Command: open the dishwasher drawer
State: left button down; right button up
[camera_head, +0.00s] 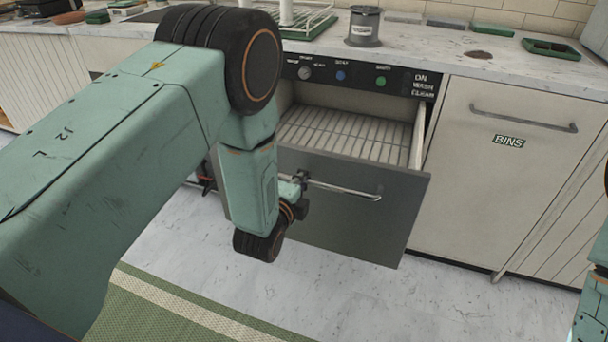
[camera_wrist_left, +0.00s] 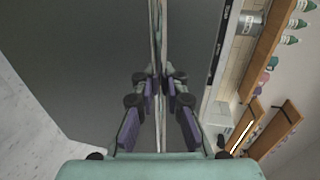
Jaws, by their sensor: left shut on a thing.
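The dishwasher drawer (camera_head: 335,218) has a dark grey front and is pulled part way out below the control panel (camera_head: 350,75). Its wire rack (camera_head: 345,135) shows inside and looks empty. A horizontal bar handle (camera_head: 345,190) runs across the front. My left gripper (camera_head: 298,188) is at the left part of this handle and shut on it. In the left wrist view the left gripper's fingers (camera_wrist_left: 160,100) close from both sides on the thin bar, beside the grey drawer front (camera_wrist_left: 95,70). Part of the drawer's left side is hidden behind my left arm. My right gripper is not visible.
A cupboard door marked BINS (camera_head: 520,160) with its own bar handle is right of the drawer. A grey canister (camera_head: 364,28) and a green tray (camera_head: 550,48) stand on the counter (camera_head: 450,60). Pale floor (camera_head: 400,300) is clear before the drawer; a green striped mat (camera_head: 170,310) lies nearer.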

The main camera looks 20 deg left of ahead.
pick_arm(q)
jog(key=shift+s+r, duration=0.15)
jog(key=shift+s, duration=0.05)
dwell(0.3)
jog(key=c, duration=1.4)
grip_release()
jog(key=shift+s, duration=0.15)
jog(key=s, duration=0.3)
jog(key=s+r, duration=0.1)
jog(key=s, duration=0.3)
jog(key=s+r, duration=0.1)
jog(key=s, duration=0.3)
jog(key=shift+s+a+r, duration=0.1)
jog(key=shift+s+a, duration=0.1)
jog(key=shift+s, duration=0.05)
